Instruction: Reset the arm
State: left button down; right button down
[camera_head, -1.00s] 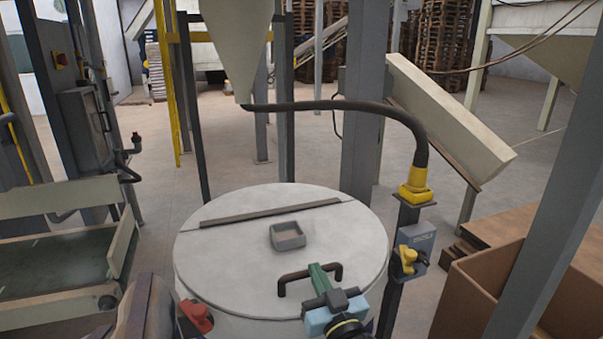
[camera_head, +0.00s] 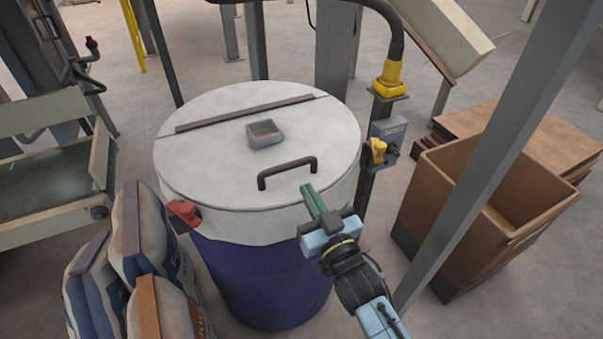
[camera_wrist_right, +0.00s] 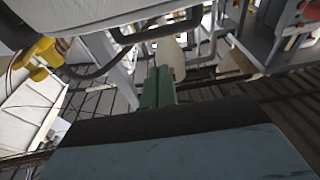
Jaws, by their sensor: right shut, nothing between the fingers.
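My right gripper (camera_head: 314,200) comes in from the lower right, with green fingers shut and nothing between them. It is in front of the dark lid handle (camera_head: 287,172), to its lower right, and looks apart from it. The green fingers also show in the right wrist view (camera_wrist_right: 157,87), side by side. The handle stands on a round white lid (camera_head: 215,165) over a blue drum (camera_head: 265,275). A small grey square tray (camera_head: 265,134) sits on the lid. My left gripper is not in view.
A brown bin (camera_head: 450,215) and a grey slanted beam (camera_head: 490,150) are at the right. Floor shows between drum and bin.

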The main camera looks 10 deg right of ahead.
jog(key=s+d+f+g+h, duration=0.1)
jog(key=s+f+g, duration=0.3)
jog(key=f, duration=0.8)
jog(key=s+d+f+g, duration=0.1)
jog(key=s+f+g, duration=0.3)
jog(key=f, duration=0.8)
jog(key=s+d+f+g+h, duration=0.15)
jog(key=s+f, duration=0.45)
jog(key=f, duration=0.6)
jog(key=s+d+f+g, duration=0.3)
jog(key=s+f, duration=0.2)
jog(key=s, duration=0.4)
jog(key=s+d+f+g+h, duration=0.1)
jog(key=s+d+f+g, duration=0.2)
jog(key=s, duration=0.6)
jog(key=s+d+f+g, duration=0.3)
jog(key=s+f, duration=0.3)
jog(key=s, duration=0.4)
jog(key=shift+d+f+h, duration=0.3)
jog(key=shift+f+h, duration=0.05)
jog(key=shift+w, duration=0.1)
